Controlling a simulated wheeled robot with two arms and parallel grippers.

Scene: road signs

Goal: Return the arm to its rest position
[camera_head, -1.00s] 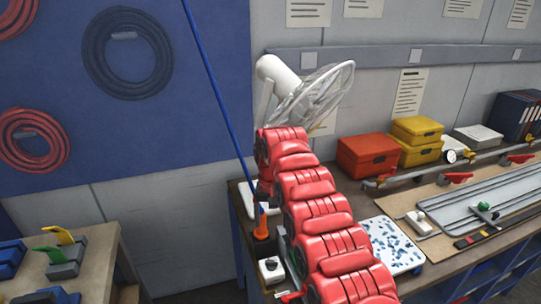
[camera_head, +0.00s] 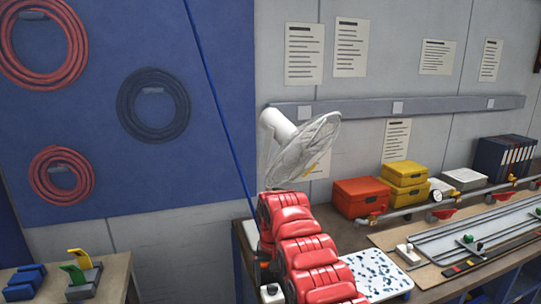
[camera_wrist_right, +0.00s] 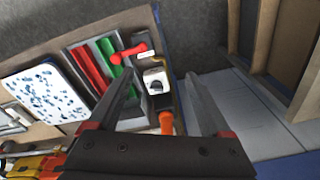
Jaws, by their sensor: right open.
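A red, segmented arm that looks like my right arm (camera_head: 305,252) rises from the bottom centre of the head view, over the left end of the bench. Its far end lies just below a white desk fan with a clear guard (camera_head: 310,148). I cannot make out the right gripper's fingers in the head view. In the right wrist view, my right gripper (camera_wrist_right: 160,78) has two dark fingers spread wide apart, with nothing held between them. Beyond them, lower down, are a small white box with a dial (camera_wrist_right: 155,82) and an orange handle (camera_wrist_right: 166,122). My left gripper is not in view.
The bench holds a blue-speckled tray (camera_head: 377,272), a red box (camera_head: 358,199), yellow boxes (camera_head: 404,175) and a long rail fixture (camera_head: 470,238). A tray with red and green strips (camera_wrist_right: 98,70) shows under the wrist. A second table (camera_head: 118,268) stands at left, a gap between.

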